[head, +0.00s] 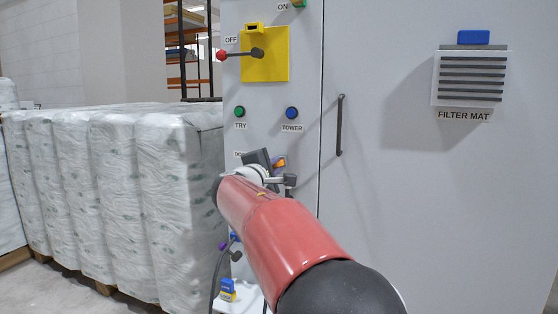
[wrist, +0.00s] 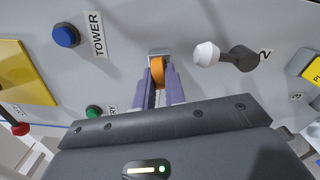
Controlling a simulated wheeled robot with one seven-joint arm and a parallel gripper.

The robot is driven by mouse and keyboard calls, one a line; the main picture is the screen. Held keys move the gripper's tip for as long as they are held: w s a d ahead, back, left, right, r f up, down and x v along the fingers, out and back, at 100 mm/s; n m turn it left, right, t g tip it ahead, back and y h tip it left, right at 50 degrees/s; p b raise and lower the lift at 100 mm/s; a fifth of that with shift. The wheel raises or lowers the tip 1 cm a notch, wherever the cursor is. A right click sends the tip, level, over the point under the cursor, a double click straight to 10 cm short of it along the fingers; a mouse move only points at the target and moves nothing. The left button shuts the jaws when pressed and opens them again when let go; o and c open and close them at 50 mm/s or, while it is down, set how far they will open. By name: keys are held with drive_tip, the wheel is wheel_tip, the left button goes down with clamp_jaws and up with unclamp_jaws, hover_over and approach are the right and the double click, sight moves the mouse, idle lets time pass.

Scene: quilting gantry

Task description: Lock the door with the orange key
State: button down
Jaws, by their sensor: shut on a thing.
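The orange key (wrist: 157,71) is between the purple fingers of my gripper (wrist: 157,86), which is shut on it. The key's far end meets a small metallic lock plate (wrist: 158,53) on the grey panel; how deep it sits is hidden. In the head view a bit of the orange key (head: 281,162) shows beside my gripper, and my arm covers most of that area. A label starting "DO" (head: 239,154) is partly hidden there. The cabinet door (head: 430,200) looks closed, with a dark vertical handle (head: 339,125).
A white-knobbed lever (wrist: 206,54) by a "2" label stands close right of the fingers. The blue TOWER button (head: 292,113), green TRY button (head: 240,111) and red-knobbed switch (head: 222,55) at OFF are above. Wrapped stacks (head: 110,190) stand left.

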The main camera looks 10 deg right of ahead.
drive_tip(key=shift+n, duration=0.5)
drive_tip(key=shift+n+p, duration=1.45)
drive_tip(key=shift+n, duration=0.45)
